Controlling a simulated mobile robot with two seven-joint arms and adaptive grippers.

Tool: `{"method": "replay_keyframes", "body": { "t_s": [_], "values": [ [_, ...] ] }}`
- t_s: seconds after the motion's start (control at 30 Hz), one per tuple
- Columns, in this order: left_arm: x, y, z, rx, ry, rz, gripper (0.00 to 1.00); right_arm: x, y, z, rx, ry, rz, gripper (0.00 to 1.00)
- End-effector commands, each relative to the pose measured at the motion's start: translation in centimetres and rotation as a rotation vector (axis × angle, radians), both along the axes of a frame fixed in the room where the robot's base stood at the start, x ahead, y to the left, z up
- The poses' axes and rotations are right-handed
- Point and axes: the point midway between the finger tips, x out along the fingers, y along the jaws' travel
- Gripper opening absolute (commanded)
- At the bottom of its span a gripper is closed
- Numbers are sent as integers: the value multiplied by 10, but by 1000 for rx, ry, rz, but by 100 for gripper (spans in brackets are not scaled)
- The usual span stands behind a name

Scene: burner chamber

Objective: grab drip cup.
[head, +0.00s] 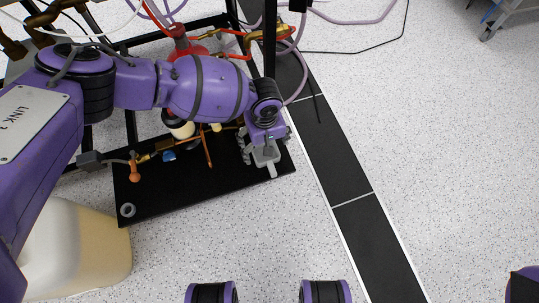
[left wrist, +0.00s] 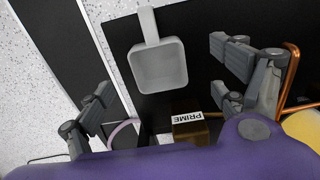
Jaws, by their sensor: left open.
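The drip cup is a light grey square cup with a short flat handle. In the left wrist view the drip cup (left wrist: 160,68) lies between the spread fingers of my left gripper (left wrist: 163,72), its open side facing the camera and its handle pointing away. In the head view the cup (head: 268,158) shows at the right part of the black base plate, just below my left gripper (head: 265,143). The gripper is open and empty, with gaps between both fingers and the cup. The gripper hides part of the cup in the head view. My right gripper is not in view.
The black base plate (head: 215,195) carries copper pipes (head: 208,150) and a red part (head: 183,45) beside the arm. A box labelled PRIME (left wrist: 188,128) sits close to the cup. A large cream container (head: 85,245) stands at left.

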Motion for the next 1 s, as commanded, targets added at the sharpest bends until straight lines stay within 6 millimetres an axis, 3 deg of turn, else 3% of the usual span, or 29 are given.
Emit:
{"method": "replay_keyframes", "body": {
  "t_s": [0.6,0.9,1.0],
  "values": [
    [2,-4,-73,-2,-1,7,88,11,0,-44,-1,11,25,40],
    [2,-4,-77,-4,-2,7,88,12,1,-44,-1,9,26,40],
    [2,-4,-77,-4,-2,7,78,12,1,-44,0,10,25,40]
  ]
}}
